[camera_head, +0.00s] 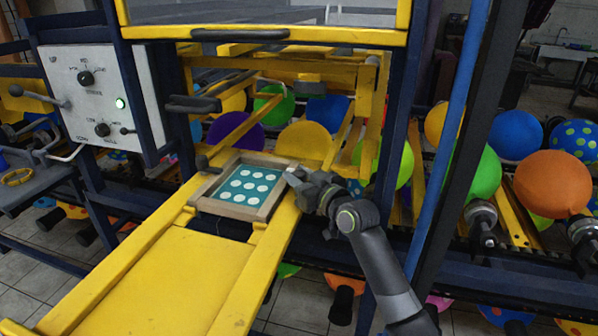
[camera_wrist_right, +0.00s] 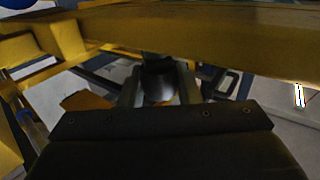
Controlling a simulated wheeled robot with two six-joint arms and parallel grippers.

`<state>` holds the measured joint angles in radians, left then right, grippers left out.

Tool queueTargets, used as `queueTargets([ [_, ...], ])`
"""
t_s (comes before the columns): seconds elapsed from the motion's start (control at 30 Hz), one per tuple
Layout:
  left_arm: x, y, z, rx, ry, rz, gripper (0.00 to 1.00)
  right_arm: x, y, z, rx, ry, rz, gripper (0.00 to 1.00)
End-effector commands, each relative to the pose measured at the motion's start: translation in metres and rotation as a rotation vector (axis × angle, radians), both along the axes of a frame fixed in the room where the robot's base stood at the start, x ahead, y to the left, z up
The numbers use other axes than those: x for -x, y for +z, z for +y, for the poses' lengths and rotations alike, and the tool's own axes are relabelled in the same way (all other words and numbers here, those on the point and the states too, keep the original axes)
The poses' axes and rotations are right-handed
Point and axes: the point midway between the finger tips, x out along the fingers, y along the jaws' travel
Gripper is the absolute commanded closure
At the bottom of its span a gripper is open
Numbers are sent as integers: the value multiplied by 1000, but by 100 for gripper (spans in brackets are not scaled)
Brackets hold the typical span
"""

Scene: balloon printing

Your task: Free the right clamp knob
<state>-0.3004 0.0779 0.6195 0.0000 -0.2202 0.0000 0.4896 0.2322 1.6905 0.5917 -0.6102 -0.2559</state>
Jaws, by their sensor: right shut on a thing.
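The screen frame (camera_head: 261,211) has a wooden border and a teal sheet with white dots. It sits between the yellow rails of the printing machine. My right gripper (camera_head: 296,177) is at the frame's right side, by the right rail. In the right wrist view, its two fingers stand on either side of the dark, round right clamp knob (camera_wrist_right: 158,80), and it is shut on the knob. In the head view the gripper hides this knob. A dark left clamp knob (camera_head: 204,163) shows at the frame's left side. My left gripper is not in view.
A yellow tray (camera_head: 165,284) slopes toward me below the frame. A white control box (camera_head: 97,97) stands at the left. A blue post (camera_head: 447,150) rises right of my right arm. Balloons, including an orange one (camera_head: 552,184), fill the space behind and to the right.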

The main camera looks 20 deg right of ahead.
Motion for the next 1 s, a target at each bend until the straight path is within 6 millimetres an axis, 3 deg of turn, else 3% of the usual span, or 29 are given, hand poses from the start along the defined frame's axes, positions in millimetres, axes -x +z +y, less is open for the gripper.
queueTargets([
  [0.03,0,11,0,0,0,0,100,0,5,1,-2,-16,4,92],
  [0.3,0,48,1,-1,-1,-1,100,1,6,1,-2,-135,5,92],
  [0.53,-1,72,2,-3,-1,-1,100,0,4,1,-1,-242,3,92],
  [0.7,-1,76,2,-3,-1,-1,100,0,1,1,-3,-317,2,92],
  [1.0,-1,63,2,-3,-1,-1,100,0,-2,1,-3,-421,-1,92],
])
